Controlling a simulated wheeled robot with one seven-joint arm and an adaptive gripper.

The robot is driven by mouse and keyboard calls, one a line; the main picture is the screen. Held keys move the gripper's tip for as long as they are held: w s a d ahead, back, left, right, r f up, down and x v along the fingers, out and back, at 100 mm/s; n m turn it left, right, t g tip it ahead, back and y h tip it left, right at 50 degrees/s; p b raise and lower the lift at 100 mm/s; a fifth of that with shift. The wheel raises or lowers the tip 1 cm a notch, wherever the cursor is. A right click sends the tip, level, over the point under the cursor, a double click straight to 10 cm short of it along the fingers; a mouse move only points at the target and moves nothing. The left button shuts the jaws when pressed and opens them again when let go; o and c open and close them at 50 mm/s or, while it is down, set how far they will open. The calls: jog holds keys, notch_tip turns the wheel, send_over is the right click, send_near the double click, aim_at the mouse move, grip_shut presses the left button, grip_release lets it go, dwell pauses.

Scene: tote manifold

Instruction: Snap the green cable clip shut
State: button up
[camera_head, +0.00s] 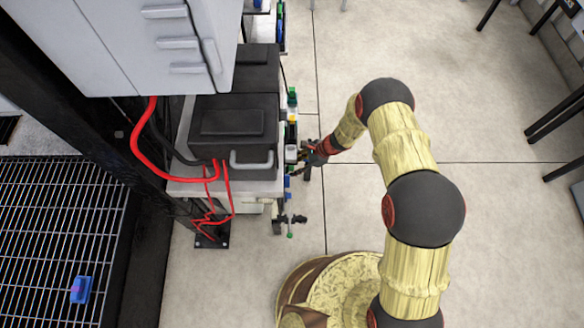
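My gripper (302,161), at the end of my yellow and black arm, is at the right side of the cabinet unit, close to its row of small fittings. Its fingers are small and dark here, and I cannot tell whether they are apart or hold anything. A green part (292,97) shows on that side, above my gripper in the picture. A smaller green tip (290,235) sits on a dark fitting below my gripper. I cannot tell which of these is the green cable clip, or whether it is open.
A black case (233,122) with a grey handle rests on a pale surface. Red cables (145,150) hang beside it. Blue and yellow fittings line the unit's right side. A wire rack (50,230) holds a blue item (81,289). The right-hand floor is mostly clear.

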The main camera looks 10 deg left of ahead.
jog(key=v, duration=1)
jog(key=shift+a, duration=0.1)
